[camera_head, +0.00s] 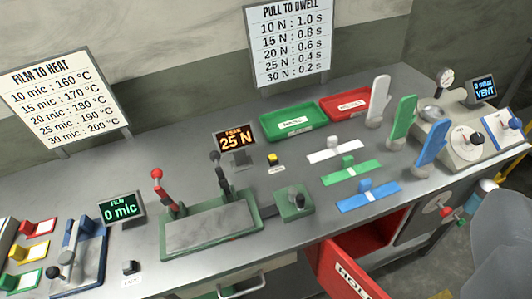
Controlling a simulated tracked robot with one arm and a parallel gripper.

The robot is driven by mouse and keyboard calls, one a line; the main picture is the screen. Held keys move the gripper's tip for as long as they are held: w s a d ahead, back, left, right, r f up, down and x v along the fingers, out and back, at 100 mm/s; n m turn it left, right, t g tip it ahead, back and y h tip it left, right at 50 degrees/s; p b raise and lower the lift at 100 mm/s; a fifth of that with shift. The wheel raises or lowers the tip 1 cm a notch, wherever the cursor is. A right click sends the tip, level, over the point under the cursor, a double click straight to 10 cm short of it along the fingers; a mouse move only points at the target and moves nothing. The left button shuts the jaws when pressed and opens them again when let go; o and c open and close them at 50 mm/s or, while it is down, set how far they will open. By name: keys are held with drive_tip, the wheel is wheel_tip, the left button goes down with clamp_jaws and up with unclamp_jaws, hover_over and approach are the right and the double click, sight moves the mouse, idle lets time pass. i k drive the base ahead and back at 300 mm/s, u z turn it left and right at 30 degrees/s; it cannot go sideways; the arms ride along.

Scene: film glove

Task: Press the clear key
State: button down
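Two small push keys stand on the grey bench. A yellow-topped key (272,158) on a dark base sits right of the orange "25 N" peak display (236,140), with a small label in front of it. A black key (129,267) sits at the front left, below the green "0 mic" film display (121,208), also with a small label. Both labels are too small to read, so I cannot tell for certain which is the clear key. Both keys are unobstructed. My gripper is not in view.
A green press plate (212,229) with a red-knobbed lever (158,182) stands between the keys. Green (287,122) and red (346,104) trays lie behind. White, green and blue upright glove shapes (403,118) stand right. An open red drawer (345,270) juts out at the front.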

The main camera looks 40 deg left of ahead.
sight(272, 157)
drive_tip(key=i, duration=0.85)
drive_tip(key=z, duration=0.05)
